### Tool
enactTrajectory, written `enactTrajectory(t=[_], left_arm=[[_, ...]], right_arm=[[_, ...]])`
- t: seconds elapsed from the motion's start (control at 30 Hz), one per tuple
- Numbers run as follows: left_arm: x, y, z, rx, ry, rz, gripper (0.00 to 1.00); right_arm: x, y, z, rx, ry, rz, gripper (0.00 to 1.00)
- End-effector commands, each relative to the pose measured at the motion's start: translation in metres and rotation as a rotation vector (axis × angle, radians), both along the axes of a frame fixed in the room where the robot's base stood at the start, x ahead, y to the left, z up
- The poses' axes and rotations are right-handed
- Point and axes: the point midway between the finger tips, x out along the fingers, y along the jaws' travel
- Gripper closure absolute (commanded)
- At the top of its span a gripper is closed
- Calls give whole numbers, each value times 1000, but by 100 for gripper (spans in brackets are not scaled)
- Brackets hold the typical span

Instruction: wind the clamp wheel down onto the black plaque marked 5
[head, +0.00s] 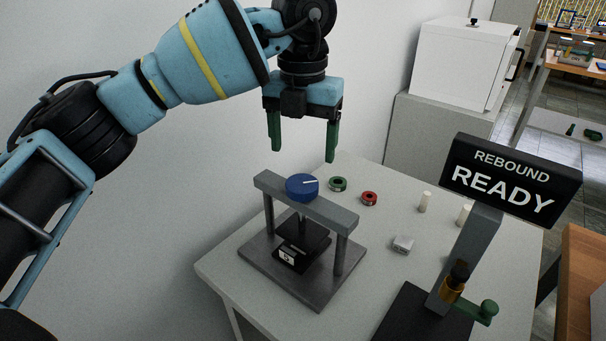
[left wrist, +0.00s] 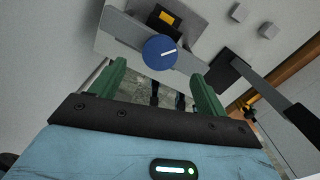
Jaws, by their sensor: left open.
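The blue clamp wheel (head: 302,187) with a white line sits on the grey crossbar (head: 335,214) of a small press. The black plaque (head: 287,257), with a white label that looks like a 5, lies on the press base (head: 262,262) under the crossbar. A dark pressing block hangs above it; I cannot tell whether they touch. My left gripper (head: 303,156) is open and empty, its green fingers pointing down above the wheel, apart from it. In the left wrist view the wheel (left wrist: 160,52) shows beyond and between the open fingers (left wrist: 158,72). My right gripper is not in view.
A green ring (head: 338,184) and a red ring (head: 369,199) lie behind the press. A small light block (head: 403,244) and pale cylinders (head: 424,202) stand to the right. A tester with a "REBOUND READY" sign (head: 511,179) stands at the right of the table.

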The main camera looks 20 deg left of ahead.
Motion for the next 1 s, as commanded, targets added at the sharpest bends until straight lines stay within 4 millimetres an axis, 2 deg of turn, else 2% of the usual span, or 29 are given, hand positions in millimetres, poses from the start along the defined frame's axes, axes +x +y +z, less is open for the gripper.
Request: enactTrajectory(t=[0.3,0.5,0.87,1.0], left_arm=[[-1,0,-47,-1,4,-1,25],[-1,0,-67,-2,1,-1,25],[0,-1,-72,-3,0,0,25],[0,-1,-72,-3,0,0,42]], right_arm=[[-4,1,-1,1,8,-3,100],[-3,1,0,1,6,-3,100],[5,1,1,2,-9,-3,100],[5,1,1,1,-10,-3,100]])
